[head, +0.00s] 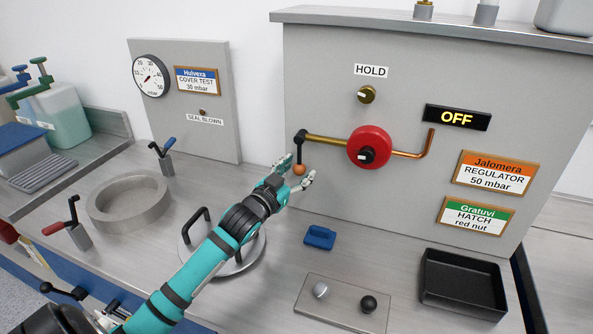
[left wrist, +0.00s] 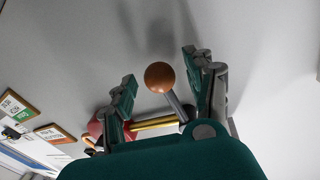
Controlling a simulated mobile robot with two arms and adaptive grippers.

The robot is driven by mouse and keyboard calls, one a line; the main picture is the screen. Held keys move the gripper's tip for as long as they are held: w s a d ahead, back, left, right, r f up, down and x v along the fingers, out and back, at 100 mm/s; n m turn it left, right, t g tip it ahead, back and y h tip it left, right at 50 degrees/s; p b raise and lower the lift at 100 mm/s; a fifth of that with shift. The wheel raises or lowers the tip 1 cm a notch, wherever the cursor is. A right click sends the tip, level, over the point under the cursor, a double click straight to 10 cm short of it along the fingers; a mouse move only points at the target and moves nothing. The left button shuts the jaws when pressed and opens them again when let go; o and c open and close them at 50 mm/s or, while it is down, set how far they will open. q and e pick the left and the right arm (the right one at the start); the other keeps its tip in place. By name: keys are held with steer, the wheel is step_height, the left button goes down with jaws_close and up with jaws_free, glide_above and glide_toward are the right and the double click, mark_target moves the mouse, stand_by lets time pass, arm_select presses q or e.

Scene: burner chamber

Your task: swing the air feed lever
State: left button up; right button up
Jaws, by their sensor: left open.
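The lever on the grey panel has a dark arm hanging down from a black pivot (head: 300,136) and ends in an orange-brown ball knob (head: 299,170). A brass pipe (head: 326,140) joins the pivot to a red round regulator (head: 369,147). My left gripper (head: 299,175) is open at the knob, with one finger on each side of it in the head view. In the left wrist view the knob (left wrist: 160,77) shows between the spread fingers, apart from both. My right gripper is not in view.
Below on the bench are a round metal lid (head: 250,259), a blue block (head: 320,237), a plate with two knobs (head: 341,310) and a black tray (head: 463,285).

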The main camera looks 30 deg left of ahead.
arm_select(q)
jaws_close()
stand_by(0.3)
stand_by(0.3)
